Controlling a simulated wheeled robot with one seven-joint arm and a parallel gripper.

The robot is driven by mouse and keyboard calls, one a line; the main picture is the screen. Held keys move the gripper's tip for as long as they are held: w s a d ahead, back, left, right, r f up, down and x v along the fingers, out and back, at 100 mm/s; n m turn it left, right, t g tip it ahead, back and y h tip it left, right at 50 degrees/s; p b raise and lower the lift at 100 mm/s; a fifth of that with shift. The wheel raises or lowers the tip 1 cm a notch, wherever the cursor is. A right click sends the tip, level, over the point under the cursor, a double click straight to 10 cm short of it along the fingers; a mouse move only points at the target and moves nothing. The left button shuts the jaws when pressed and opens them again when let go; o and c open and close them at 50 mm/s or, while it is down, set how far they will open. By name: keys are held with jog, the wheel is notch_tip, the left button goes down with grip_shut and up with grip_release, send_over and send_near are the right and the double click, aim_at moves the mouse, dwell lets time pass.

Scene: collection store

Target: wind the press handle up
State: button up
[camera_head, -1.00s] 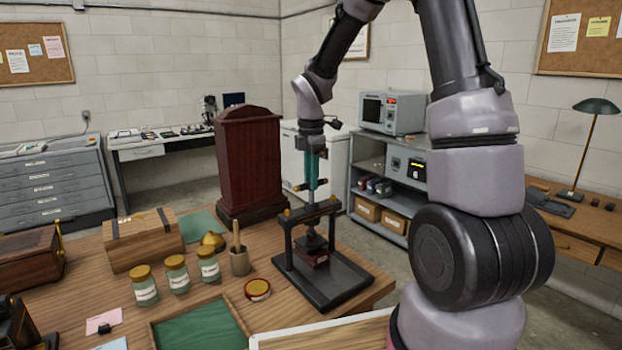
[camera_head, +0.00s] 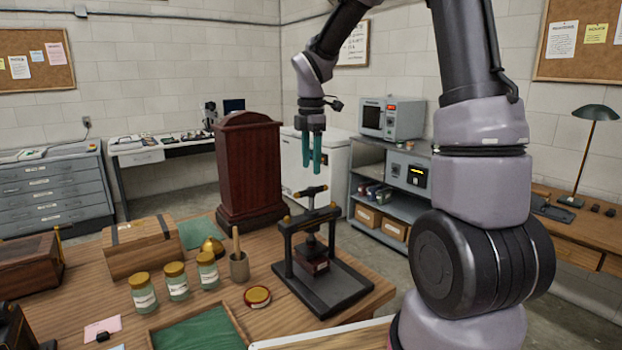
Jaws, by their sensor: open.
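The press (camera_head: 317,264) stands on the wooden table, a black frame with brass-coloured corners on a flat dark base. Its handle (camera_head: 311,190), a short dark crossbar with brass ends, sits at the top of the central screw. Under the screw a plate rests on or just above a small dark red block (camera_head: 315,266); I cannot tell whether they touch. My gripper (camera_head: 312,170) points straight down above the handle, its two teal fingers apart and empty. The fingertips are a little above the crossbar, with a small gap.
A tall dark red wooden case (camera_head: 249,170) stands close behind the press on the left. A mortar with pestle (camera_head: 239,266), a round tin (camera_head: 257,297) and several jars (camera_head: 208,271) stand left of the press.

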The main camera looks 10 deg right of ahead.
aim_at(312, 188)
notch_tip(312, 188, up, 4)
jog(key=shift+r, duration=0.1)
dwell(0.4)
jog(key=s+d+r+m+t, duration=0.2)
jog(key=s+r+m, duration=0.1)
jog(key=s+m, duration=0.4)
jog(key=s+d+r+m+t+y, duration=0.1)
jog(key=s+d+r+m+t, duration=0.1)
jog(key=s+m, duration=0.5)
jog(key=s+d+r+m+t+y, duration=0.1)
jog(key=s+d+r+m+t, duration=0.1)
jog(key=s+m, duration=0.5)
notch_tip(312, 188, up, 2)
jog(key=m+t, duration=0.1)
jog(key=m, duration=0.3)
jog(key=shift+r, duration=0.15)
